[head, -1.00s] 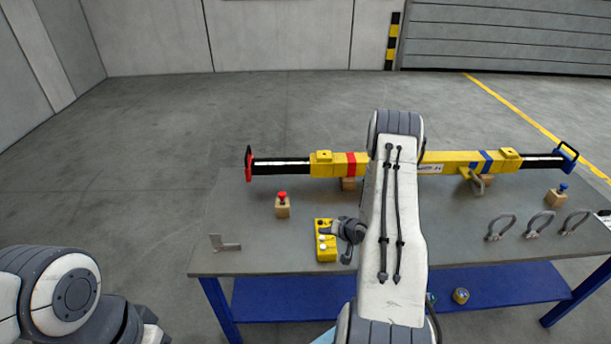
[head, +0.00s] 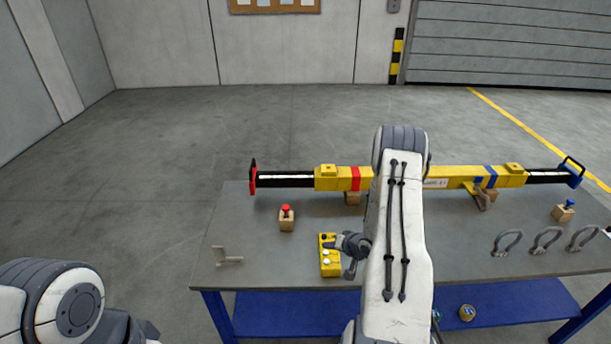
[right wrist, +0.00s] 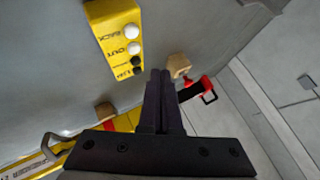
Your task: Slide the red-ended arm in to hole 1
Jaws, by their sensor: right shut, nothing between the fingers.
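The red-ended arm (head: 285,180) is a black bar with a white stripe, sticking out of the left end of a yellow beam (head: 330,178). Its red end (head: 253,177) is at the far left; the right wrist view also shows the red end (right wrist: 207,90). Hole 1 cannot be made out. A yellow button box (head: 329,262) lies on the table; in the right wrist view the box (right wrist: 108,28) has white and black buttons, with "BACK" and "OUT" readable. My left gripper is out of view.
A red-topped pin stands in a wooden block (head: 286,220), left of the box. A metal angle piece (head: 227,257) is at the table's front left. A blue-topped pin block (head: 563,211) and several shackles (head: 546,240) are at the right. Bare table (head: 240,215) lies at left.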

